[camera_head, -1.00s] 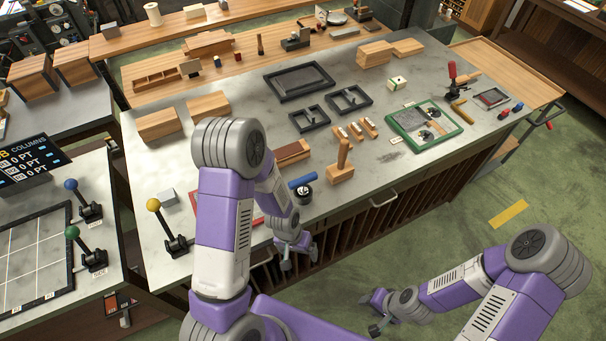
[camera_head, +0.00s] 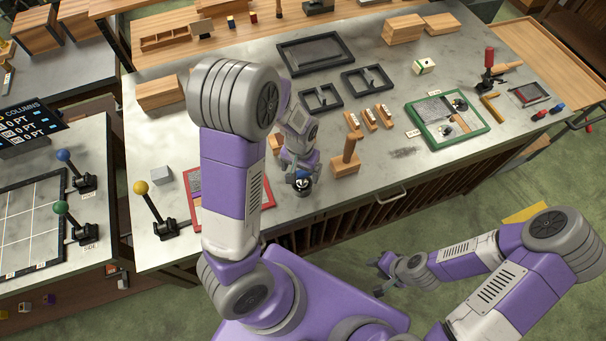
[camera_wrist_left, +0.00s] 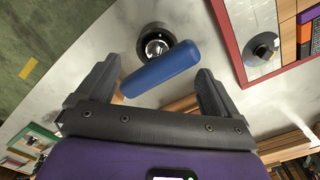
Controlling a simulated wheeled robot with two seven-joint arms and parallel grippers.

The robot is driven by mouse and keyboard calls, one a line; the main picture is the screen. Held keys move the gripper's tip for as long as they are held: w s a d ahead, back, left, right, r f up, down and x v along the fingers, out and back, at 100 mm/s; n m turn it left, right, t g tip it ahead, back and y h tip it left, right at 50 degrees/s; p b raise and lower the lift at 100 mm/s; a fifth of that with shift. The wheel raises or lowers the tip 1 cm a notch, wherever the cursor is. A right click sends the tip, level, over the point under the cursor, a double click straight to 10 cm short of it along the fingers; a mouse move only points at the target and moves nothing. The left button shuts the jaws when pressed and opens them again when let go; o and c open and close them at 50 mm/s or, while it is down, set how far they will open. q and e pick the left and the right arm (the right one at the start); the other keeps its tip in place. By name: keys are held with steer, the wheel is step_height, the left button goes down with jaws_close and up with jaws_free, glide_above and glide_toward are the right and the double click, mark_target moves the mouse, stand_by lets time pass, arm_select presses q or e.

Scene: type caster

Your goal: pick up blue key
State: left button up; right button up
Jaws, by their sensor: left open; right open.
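The blue key (camera_wrist_left: 165,67) has a thick blue cylinder handle lying across a round black holder (camera_wrist_left: 155,42) with a shiny metal centre. In the left wrist view, the handle lies between the spread fingers of my left gripper (camera_wrist_left: 157,80), nearer the right finger. The gripper is open; whether a finger touches the handle is unclear. In the head view, my left gripper (camera_head: 300,174) is over the black holder at the bench's front edge, and mostly hides the key (camera_head: 302,175). My right gripper (camera_head: 381,268) is open and empty, off the bench's front.
A wooden block with a peg (camera_head: 346,160) stands just right of the key. A red-framed tray (camera_head: 200,222) lies left of it, partly behind my arm. A green-framed tray (camera_head: 477,133) is further right. Levers with yellow (camera_head: 141,187), blue (camera_head: 63,155) and green (camera_head: 61,207) knobs stand at left.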

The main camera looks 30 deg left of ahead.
mark_target(302, 180)
arm_select(q)
step_height(302, 180, down, 4)
steer(key=shift+w+d+f, duration=0.1)
steer(key=shift+w, duration=0.05)
jaws_close()
stand_by(0.6)
